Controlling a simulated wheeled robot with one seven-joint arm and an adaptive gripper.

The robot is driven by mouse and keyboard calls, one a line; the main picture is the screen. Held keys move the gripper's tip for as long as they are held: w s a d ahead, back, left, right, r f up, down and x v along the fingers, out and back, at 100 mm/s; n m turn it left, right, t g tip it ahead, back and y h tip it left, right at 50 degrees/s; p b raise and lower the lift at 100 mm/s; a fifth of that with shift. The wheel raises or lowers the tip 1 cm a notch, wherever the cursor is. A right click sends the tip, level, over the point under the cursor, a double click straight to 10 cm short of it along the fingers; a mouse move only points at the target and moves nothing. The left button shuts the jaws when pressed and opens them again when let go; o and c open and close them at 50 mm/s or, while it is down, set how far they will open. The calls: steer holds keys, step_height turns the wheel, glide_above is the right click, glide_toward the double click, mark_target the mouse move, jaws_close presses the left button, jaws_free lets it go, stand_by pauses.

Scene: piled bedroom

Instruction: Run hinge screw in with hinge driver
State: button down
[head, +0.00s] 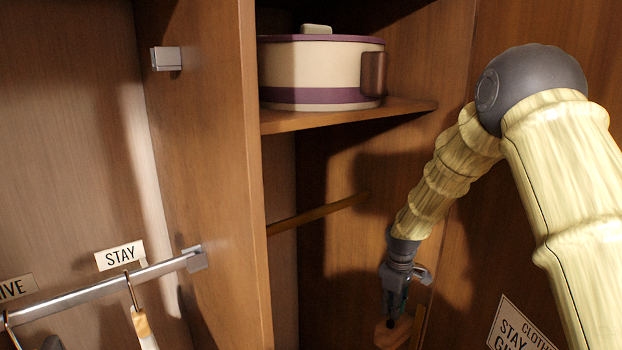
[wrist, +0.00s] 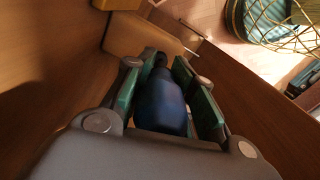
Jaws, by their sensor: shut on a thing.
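The hinge driver (wrist: 160,105) shows in the wrist view as a dark blue, rounded handle with a dark narrower end pointing away from me. My gripper (wrist: 158,75) has its green-padded fingers on both sides of it and is shut on it. In the head view my gripper (head: 393,303) points down inside the wardrobe's right bay, just above a small brown wooden piece (head: 394,332). I cannot make out the hinge screw or the driver's tip in either view.
A wooden divider (head: 225,150) stands left of my arm. A cream and purple pot (head: 320,75) sits on a shelf (head: 340,117). A metal rail (head: 100,285) with hangers is at left. A sign (head: 517,328) is at lower right. A wire basket (wrist: 275,22) shows in the wrist view.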

steer(key=shift+r, duration=0.3)
steer(key=shift+r+p, duration=1.8)
steer(key=shift+r, duration=3.65)
